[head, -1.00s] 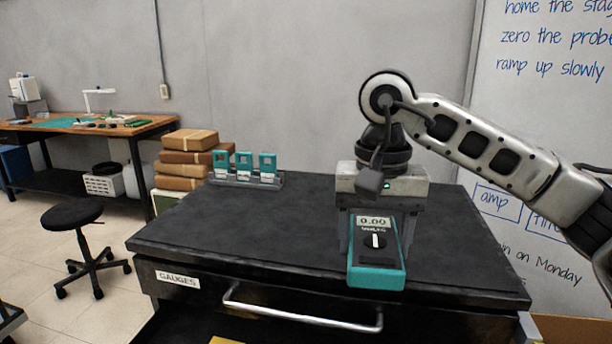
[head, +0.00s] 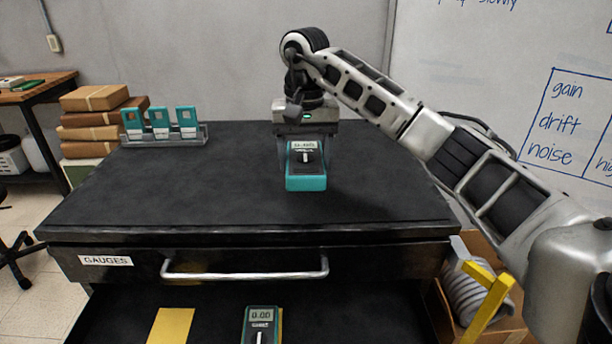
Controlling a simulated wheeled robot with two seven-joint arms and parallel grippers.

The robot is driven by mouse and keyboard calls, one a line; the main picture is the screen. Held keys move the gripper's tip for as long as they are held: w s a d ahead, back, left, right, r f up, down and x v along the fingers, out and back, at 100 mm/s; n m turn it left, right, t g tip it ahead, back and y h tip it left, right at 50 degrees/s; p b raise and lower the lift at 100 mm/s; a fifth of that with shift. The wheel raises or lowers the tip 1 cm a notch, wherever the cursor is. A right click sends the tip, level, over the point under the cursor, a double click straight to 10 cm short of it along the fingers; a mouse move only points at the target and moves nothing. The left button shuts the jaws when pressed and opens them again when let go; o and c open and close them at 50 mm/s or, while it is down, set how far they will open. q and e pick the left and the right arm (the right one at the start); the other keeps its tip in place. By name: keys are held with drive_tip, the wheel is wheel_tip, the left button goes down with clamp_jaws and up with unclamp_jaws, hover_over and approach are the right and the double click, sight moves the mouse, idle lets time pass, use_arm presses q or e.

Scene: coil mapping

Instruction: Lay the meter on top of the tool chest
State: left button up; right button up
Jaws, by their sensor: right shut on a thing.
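My right gripper (head: 306,150) is shut on a teal meter (head: 306,181) with a grey display and a dark dial. It holds the meter face-up, from its far end, over the middle right of the black top of the tool chest (head: 180,195). The meter is very low over the top; I cannot tell whether it touches. A second similar meter (head: 262,322) lies in the open drawer below, partly cut off by the picture's bottom edge. My left gripper is out of view.
A clear rack (head: 165,140) with teal-and-white cards stands at the chest's back left, beside stacked brown boxes (head: 97,122). The open drawer (head: 345,310) also holds a yellow pad (head: 171,326). A cardboard box (head: 490,252) with a yellow bar stands right of the chest. Most of the top is clear.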

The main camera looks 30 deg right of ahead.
drive_tip(key=shift+w+d+f, duration=0.55)
drive_tip(key=shift+w+f, duration=0.1)
drive_tip(key=shift+f, duration=0.25)
wheel_tip(320, 180, down, 3)
drive_tip(key=shift+w+d+f+p, duration=0.15)
drive_tip(key=shift+p, duration=0.75)
drive_tip(key=shift+f, duration=0.35)
drive_tip(key=o, duration=1.1)
drive_tip(key=shift+o, duration=0.4)
drive_tip(key=shift+r, duration=0.15)
